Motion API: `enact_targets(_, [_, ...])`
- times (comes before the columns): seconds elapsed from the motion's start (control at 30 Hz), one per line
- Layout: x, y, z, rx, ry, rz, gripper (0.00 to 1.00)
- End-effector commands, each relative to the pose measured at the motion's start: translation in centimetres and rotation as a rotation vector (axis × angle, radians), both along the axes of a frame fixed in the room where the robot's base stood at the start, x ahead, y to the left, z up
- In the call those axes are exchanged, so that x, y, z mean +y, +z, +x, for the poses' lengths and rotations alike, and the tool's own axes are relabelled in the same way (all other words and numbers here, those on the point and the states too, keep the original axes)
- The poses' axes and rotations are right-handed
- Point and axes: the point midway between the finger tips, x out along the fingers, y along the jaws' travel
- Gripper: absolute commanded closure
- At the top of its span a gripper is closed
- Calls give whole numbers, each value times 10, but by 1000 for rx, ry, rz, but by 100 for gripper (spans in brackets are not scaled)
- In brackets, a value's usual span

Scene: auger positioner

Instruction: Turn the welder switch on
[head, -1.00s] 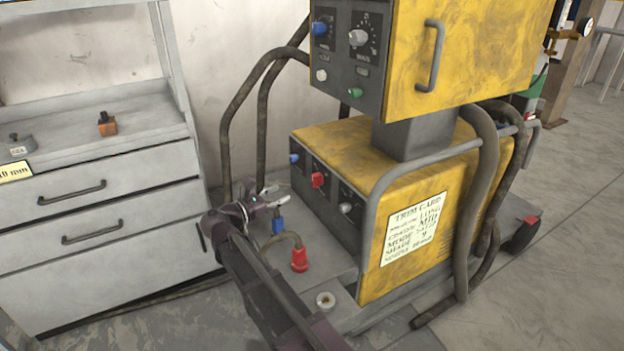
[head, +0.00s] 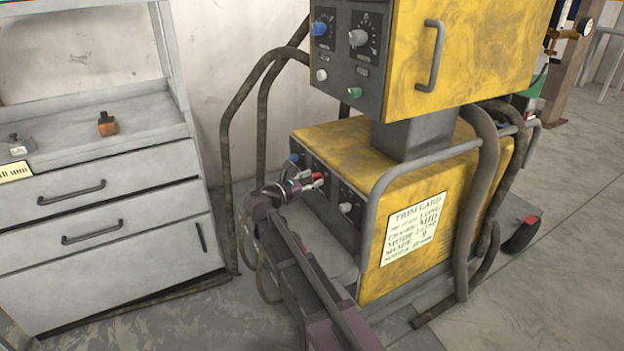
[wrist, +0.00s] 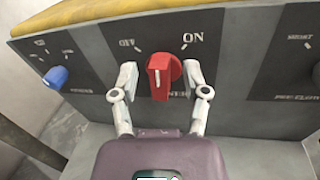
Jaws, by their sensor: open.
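The welder (head: 345,150) is a yellow cabinet with a dark front panel. In the wrist view the red switch (wrist: 159,78) sits on that panel between the printed words OFF, at its left, and ON, at its right. Its white mark stands near upright, slightly toward OFF. My gripper (wrist: 160,80) is open, with one finger on each side of the red switch. Small gaps seem to show; I cannot tell whether either finger touches it. In the head view my gripper (head: 307,182) is at the panel and partly covers the red switch (head: 318,176).
A blue knob (wrist: 56,77) is left of the switch and another knob (head: 345,208) is to its right. An upper yellow box (head: 470,50) overhangs the cabinet. A grey drawer unit (head: 100,220) stands at the left, and hoses (head: 240,120) hang behind my gripper.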

Motion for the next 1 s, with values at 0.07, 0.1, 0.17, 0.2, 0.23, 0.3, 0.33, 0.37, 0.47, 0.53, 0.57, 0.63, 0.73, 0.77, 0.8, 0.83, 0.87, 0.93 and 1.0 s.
enact_targets(0.07, [-1, 0, 2, 0, 0, 0, 41])
enact_targets(0.1, [-2, 0, 2, 0, 0, 0, 41])
enact_targets(0.17, [-2, 0, 2, 0, 0, 0, 41])
enact_targets(0.2, [-2, 0, 2, 0, 0, 0, 41])
enact_targets(0.23, [-2, 0, 2, 0, 0, 0, 41])
enact_targets(0.3, [-2, 0, 2, 0, 0, 0, 41])
enact_targets(0.33, [-2, 0, 2, 0, 0, 0, 41])
enact_targets(0.37, [-2, 0, 2, 0, 0, 0, 44])
enact_targets(0.47, [-2, 0, 2, 0, 0, 0, 73])
enact_targets(0.53, [-2, 0, 2, 0, 0, 0, 94])
enact_targets(0.57, [-2, 0, 2, 0, 0, 0, 100])
enact_targets(0.63, [-2, 0, 2, 0, 0, 0, 100])
enact_targets(0.73, [-2, 0, 2, 0, 0, 0, 100])
enact_targets(0.77, [-2, 0, 2, -1, 0, 1, 100])
enact_targets(0.8, [-2, 0, 2, -2, 0, 1, 100])
enact_targets(0.83, [-2, 0, 2, -3, 0, 1, 100])
enact_targets(0.87, [-2, 0, 2, -5, 0, 4, 100])
enact_targets(0.93, [-2, 0, 2, -13, 0, 9, 100])
enact_targets(1.0, [-2, -1, 2, -26, 0, 18, 100])
